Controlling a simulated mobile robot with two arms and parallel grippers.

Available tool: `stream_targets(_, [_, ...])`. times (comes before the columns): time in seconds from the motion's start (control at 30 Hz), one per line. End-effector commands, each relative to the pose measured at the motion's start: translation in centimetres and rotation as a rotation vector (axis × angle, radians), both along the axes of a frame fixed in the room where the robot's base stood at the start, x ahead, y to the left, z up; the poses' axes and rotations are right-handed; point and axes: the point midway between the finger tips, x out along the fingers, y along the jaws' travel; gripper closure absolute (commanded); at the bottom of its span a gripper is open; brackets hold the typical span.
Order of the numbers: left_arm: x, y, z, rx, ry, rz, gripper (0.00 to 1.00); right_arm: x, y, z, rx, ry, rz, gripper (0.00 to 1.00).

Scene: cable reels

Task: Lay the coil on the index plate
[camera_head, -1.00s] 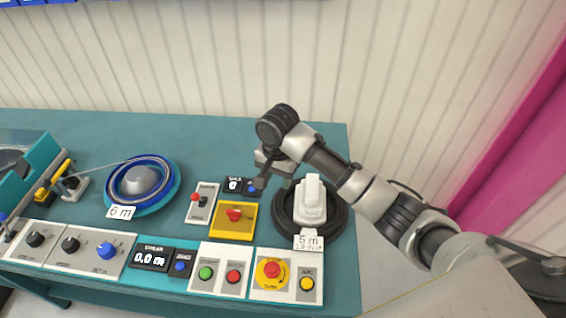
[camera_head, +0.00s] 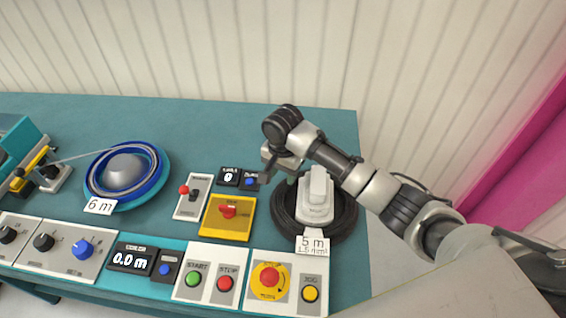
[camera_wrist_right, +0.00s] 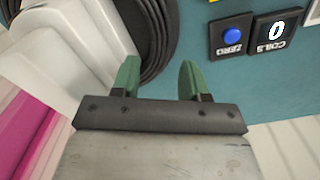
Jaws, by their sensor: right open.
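A black coil (camera_head: 338,229) lies on the teal bench at the right, with a white upright device (camera_head: 317,195) at its middle and a "5 m" label in front. A blue coil (camera_head: 93,178) lies around a grey dome on a round teal plate (camera_head: 160,192) at the left, labelled "6 m". I cannot tell which part is the index plate. My right gripper (camera_head: 268,172) is open and empty, just left of the black coil's far side. In the right wrist view, its green fingertips (camera_wrist_right: 160,75) are apart, below the black coil (camera_wrist_right: 150,40). My left gripper is not in view.
A coil counter (camera_head: 228,177) reading 0 stands by my right gripper. A yellow plate with a red knob (camera_head: 228,211) and a red-lever switch (camera_head: 192,195) are in front. Control panels (camera_head: 210,273) line the front edge. The bench's back strip is clear.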

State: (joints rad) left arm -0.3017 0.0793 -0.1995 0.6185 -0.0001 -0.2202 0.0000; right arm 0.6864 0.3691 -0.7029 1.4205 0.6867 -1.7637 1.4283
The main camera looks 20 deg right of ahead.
Motion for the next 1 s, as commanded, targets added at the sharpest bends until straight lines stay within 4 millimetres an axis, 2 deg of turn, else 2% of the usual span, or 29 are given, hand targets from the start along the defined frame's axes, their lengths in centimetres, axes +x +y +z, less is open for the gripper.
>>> stream_targets(0.1, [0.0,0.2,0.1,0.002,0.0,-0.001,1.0,-0.1,0.0,-2.4,-0.001,0.004,-0.001,0.55])
stream_targets(0.33, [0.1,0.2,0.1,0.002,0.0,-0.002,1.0,-0.1,0.0,-5.7,-0.001,0.002,0.001,0.55])
stream_targets(0.5, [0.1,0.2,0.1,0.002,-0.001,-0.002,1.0,-0.1,0.0,-6.7,-0.001,0.001,0.001,0.55])
stream_targets(0.77, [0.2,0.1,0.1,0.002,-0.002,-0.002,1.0,-0.1,0.0,-6.9,0.0,0.0,0.001,0.55])
stream_targets(0.8, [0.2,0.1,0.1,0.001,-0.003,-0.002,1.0,-0.1,0.0,-6.9,0.0,0.0,0.001,0.57])
stream_targets(0.87, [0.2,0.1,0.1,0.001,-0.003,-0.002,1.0,0.0,0.0,-6.9,0.0,0.0,0.001,0.66])
stream_targets(1.0, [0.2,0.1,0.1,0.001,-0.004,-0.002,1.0,-0.1,0.0,-6.8,0.0,0.0,0.001,0.88])
